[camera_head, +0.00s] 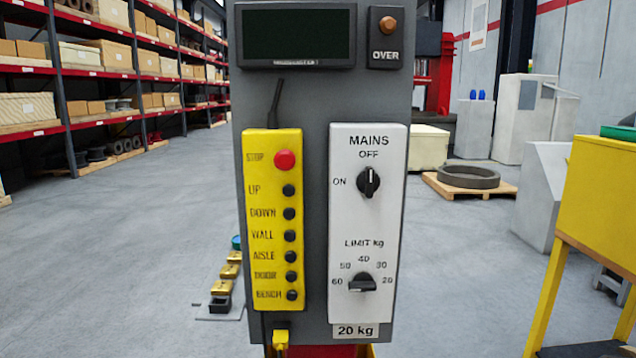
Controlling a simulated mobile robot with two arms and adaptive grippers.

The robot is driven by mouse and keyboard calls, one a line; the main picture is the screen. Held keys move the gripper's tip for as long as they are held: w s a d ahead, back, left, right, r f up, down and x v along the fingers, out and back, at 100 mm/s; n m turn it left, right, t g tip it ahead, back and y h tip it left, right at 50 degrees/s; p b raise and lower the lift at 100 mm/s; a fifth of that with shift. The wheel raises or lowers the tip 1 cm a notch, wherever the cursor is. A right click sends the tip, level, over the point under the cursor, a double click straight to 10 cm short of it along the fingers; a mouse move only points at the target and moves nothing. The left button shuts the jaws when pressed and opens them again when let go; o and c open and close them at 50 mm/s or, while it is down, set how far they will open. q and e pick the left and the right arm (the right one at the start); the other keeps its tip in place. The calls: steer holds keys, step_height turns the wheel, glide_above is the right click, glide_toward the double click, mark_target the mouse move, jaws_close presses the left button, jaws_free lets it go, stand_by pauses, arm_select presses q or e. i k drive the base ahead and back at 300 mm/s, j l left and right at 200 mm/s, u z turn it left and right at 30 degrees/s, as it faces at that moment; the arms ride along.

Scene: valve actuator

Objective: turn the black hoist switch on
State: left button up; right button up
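The black hoist switch (368,182) is a rotary knob on the white MAINS plate (339,222), right of centre on a grey control panel (318,110). OFF is printed above it and ON to its left. Its grip stands upright, in line with OFF. A second black knob (362,284), under LIMIT kg, sits lower on the same plate with its grip lying sideways. Neither of my grippers shows in the head view, and nothing covers the switch.
A yellow pendant (251,217) with a red stop button (285,160) and several black buttons hangs left of the plate. A dark display (297,33) and an OVER lamp (388,26) are above. A yellow stand (600,205) is at the right.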

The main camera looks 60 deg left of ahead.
mark_target(368, 182)
steer(key=u, duration=1.55)
